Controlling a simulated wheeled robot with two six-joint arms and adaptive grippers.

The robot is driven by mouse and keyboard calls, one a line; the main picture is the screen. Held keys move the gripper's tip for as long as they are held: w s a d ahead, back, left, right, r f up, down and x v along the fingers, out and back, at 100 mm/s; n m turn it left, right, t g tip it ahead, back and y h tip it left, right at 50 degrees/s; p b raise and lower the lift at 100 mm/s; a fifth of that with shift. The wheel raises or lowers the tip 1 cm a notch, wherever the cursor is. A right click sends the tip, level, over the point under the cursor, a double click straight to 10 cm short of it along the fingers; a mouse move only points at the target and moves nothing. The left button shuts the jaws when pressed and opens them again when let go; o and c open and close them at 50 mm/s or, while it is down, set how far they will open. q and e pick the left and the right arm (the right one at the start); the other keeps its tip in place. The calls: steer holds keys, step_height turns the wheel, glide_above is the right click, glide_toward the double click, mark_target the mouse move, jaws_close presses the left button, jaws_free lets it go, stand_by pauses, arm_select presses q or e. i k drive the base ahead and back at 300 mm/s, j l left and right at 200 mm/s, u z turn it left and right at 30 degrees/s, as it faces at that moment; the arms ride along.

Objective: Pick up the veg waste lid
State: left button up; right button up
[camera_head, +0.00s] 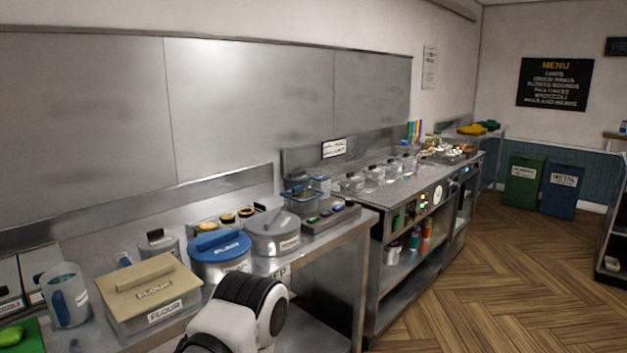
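I cannot make out any lid marked veg waste. Several lidded containers stand on the near counter. A round pot with a grey lid (275,223) has a label too small to read. Left of it is a round pot with a blue lid (220,246), and further left a square tan-lidded box marked flour (148,287). At the back right stand a green bin (523,182) with an unclear label and a blue bin (561,188) that seems marked metal. A white and black link of my arm shows at the bottom, in front of the counter. Neither gripper's fingers show.
A clear blue-handled jug (66,295) stands at the counter's left end. A green board (22,338) with a green vegetable is below it. The frying range (405,190) continues to the right. The wooden floor (480,270) is clear between the range and the right shelf.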

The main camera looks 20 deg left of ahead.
mark_target(300, 175)
steer(key=u, duration=0.85)
steer(key=z, duration=0.6)
steer(key=i+l+z, duration=0.3)
steer(key=i, duration=0.2)
steer(key=i+l+z, duration=0.15)
steer(key=i+z, duration=0.15)
steer(key=i, duration=0.25)
steer(key=i+l+z, duration=0.1)
steer(key=i+z, duration=0.25)
steer(key=i, duration=0.15)
steer(key=i+u, duration=0.15)
steer(key=i, duration=0.4)
steer(key=i+l+u, duration=0.2)
steer(key=i, duration=0.4)
steer(key=i+l+u, duration=0.15)
steer(key=i, duration=0.4)
steer(key=i+l+u, duration=0.15)
steer(key=i+l, duration=0.15)
steer(key=i, duration=0.2)
steer(key=i+l+u, duration=0.2)
steer(key=i, duration=0.35)
steer(key=l, duration=0.1)
